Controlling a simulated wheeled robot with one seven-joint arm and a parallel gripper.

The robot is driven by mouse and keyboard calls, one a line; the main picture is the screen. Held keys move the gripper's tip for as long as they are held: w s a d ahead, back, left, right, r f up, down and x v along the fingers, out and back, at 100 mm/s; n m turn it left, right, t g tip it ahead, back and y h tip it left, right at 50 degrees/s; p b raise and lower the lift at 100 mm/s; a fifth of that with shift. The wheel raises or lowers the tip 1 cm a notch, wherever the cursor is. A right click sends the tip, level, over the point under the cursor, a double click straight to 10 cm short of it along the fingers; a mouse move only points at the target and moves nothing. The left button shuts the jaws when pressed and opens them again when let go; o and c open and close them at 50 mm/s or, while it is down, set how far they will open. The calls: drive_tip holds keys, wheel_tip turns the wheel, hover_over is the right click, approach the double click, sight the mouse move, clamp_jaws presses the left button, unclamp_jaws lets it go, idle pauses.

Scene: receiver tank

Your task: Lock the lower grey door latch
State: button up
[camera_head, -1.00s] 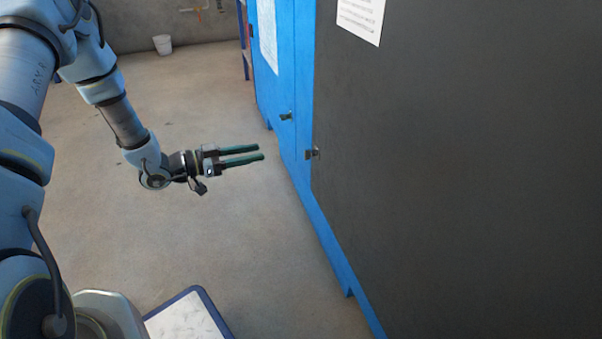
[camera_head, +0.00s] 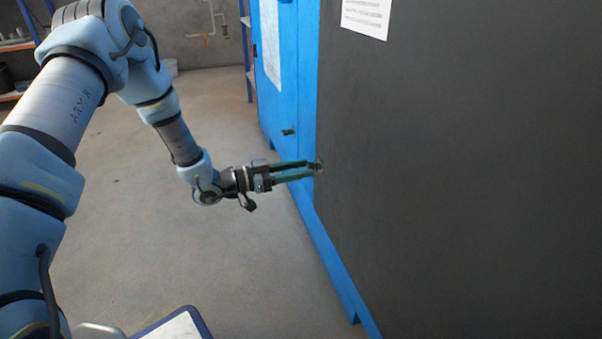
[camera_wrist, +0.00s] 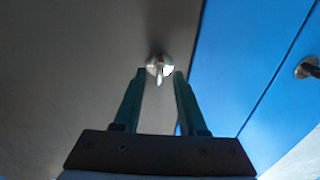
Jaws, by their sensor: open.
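The lower latch (camera_head: 318,165) is a small metal piece on the left edge of the dark grey door (camera_head: 440,190), beside the blue frame. In the wrist view the latch (camera_wrist: 159,68) is a round metal base with a short handle pointing toward my gripper's side. My gripper (camera_head: 309,169) is open, its two green fingers reaching to the latch. In the wrist view my gripper (camera_wrist: 160,75) has one fingertip on each side of the latch, and I cannot tell whether either touches it. In the head view the fingers partly hide the latch.
Another handle (camera_head: 288,131) sits on the blue cabinet panel (camera_head: 277,90) to the left; it also shows at the right in the wrist view (camera_wrist: 308,68). A paper sheet (camera_head: 366,16) is on the grey door. The concrete floor (camera_head: 150,240) at left is open.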

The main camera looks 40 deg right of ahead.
drive_tip(key=shift+s+d, duration=0.1)
drive_tip(key=shift+d, duration=0.1)
clamp_jaws()
idle(0.6)
